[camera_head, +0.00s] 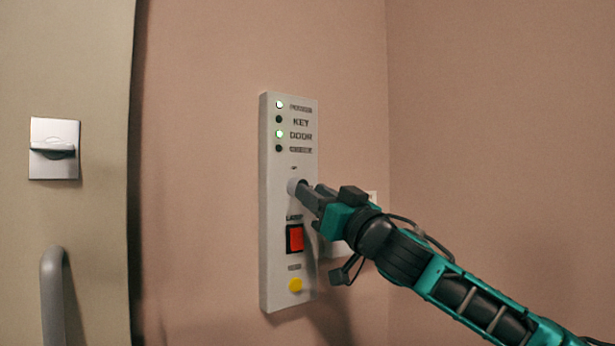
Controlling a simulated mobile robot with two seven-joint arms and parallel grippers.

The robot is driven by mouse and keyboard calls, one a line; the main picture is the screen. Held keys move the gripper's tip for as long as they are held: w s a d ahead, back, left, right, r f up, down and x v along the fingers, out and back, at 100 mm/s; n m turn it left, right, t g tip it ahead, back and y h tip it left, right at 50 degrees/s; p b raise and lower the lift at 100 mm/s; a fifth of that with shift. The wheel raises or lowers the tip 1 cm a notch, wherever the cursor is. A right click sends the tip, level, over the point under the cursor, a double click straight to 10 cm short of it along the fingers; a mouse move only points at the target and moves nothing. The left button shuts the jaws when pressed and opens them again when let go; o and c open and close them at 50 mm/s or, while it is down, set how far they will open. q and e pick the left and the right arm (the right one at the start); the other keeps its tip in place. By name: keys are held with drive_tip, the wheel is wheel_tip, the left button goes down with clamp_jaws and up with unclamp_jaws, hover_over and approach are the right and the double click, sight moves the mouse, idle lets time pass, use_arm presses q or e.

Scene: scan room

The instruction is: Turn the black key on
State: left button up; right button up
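A white control panel (270,220) is mounted upright on the pink wall. Its round grey key switch (292,186) is at mid-height. The black key itself is hidden behind my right gripper (304,191), whose fingertips are right at the switch, coming from the right. I cannot tell whether the fingers are closed on the key. The lamp beside KEY (279,119) is dark, the lamp beside DOOR (279,134) is lit green, the top lamp (279,104) is lit and the lowest lamp is dark. My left gripper is not in view.
Below the switch are a red rocker switch (295,238) and a yellow button (295,285). A small white box (335,248) is partly hidden behind my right gripper. On the left, a beige door carries a metal latch plate (54,165) and a grey handle (52,290).

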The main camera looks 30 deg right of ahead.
drive_tip(key=shift+p+x, duration=0.3)
drive_tip(key=shift+x, duration=1.15)
drive_tip(key=shift+c, duration=0.5)
clamp_jaws()
